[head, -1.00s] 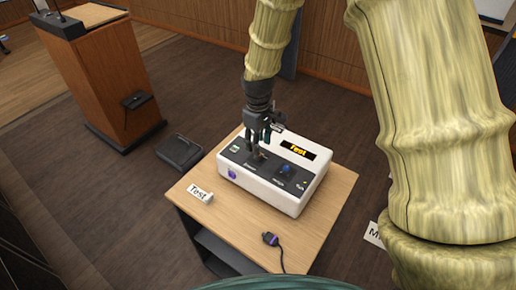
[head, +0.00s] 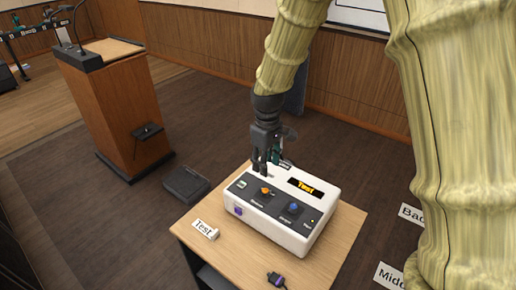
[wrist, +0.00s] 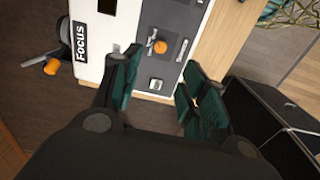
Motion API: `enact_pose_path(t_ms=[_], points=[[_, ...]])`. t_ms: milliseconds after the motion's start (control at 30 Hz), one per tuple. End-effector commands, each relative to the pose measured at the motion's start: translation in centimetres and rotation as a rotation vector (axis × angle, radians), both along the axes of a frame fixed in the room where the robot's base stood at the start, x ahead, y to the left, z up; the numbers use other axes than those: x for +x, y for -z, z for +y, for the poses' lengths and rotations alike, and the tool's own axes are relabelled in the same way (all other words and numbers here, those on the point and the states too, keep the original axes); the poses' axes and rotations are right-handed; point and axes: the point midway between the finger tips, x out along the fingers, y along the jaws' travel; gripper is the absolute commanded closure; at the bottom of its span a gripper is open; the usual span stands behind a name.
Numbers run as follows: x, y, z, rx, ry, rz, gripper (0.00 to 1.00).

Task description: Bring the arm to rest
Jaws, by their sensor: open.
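My arm reaches down from the top of the head view, and my gripper (head: 262,166) is over the back left part of a white control box (head: 305,240). The gripper is open with nothing between its fingers. In the wrist view my gripper (wrist: 160,88) shows its two dark green fingers apart. The box has a dark panel with an orange knob (head: 266,190) and a blue knob (head: 294,207). The orange knob (wrist: 160,46) lies just beyond the fingertips in the wrist view, apart from them.
Labels lie on the floor at right.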

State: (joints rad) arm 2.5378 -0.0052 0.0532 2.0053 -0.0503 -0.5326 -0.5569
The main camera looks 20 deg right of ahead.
Motion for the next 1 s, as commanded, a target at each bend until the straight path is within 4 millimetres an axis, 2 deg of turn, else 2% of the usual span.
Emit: enact_pose_path(t_ms=[167,700,1000], points=[[0.0,1.2,0.0,0.0,0.0,0.002,0.57],[-0.1,8.5,0.0,0.0,0.001,0.002,0.57],[-0.1,11.4,0.0,0.0,-0.001,0.002,0.57]])
